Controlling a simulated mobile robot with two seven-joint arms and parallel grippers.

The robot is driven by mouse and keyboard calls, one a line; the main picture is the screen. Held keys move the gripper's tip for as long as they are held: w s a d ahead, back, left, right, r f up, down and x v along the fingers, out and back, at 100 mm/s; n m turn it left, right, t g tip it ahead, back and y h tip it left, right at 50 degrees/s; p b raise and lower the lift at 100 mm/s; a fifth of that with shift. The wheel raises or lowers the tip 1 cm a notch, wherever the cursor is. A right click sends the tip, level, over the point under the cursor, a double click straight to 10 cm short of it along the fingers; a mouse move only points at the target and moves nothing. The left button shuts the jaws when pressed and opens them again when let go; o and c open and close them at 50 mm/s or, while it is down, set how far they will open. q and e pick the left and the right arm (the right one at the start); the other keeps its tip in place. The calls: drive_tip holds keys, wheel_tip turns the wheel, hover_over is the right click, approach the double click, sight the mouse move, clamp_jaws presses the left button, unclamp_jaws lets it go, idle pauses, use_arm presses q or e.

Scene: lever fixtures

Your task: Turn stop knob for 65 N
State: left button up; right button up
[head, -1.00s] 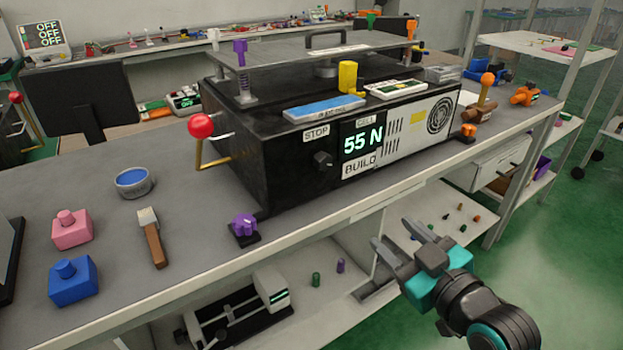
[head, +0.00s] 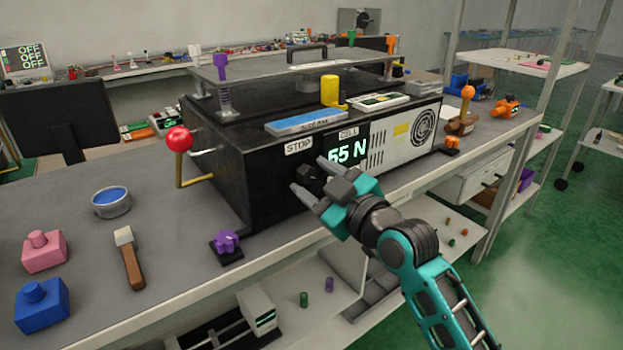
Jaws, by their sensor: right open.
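The black machine (head: 255,195) stands on the grey bench with a STOP label (head: 299,146) on its front. Its CELL display (head: 348,150) reads 55 N in green digits. The black stop knob (head: 309,174) sits below the STOP label and shows partly past my gripper. My right gripper (head: 307,180) is open at the machine's front, its two fingertips about the knob, one above and one below. I cannot tell whether they touch it. The BUILD label is hidden behind my gripper. My left gripper is not in view.
A red-ball lever (head: 179,140) sticks out at the machine's left. A purple knob (head: 226,242) stands near the bench edge. A hammer (head: 129,257), a blue bowl (head: 111,202), a pink block (head: 44,251) and a blue block (head: 41,305) lie left. Shelves are below.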

drive_tip(key=shift+w+a, duration=0.4)
drive_tip(key=shift+w, duration=0.2)
drive_tip(key=shift+c, duration=0.3)
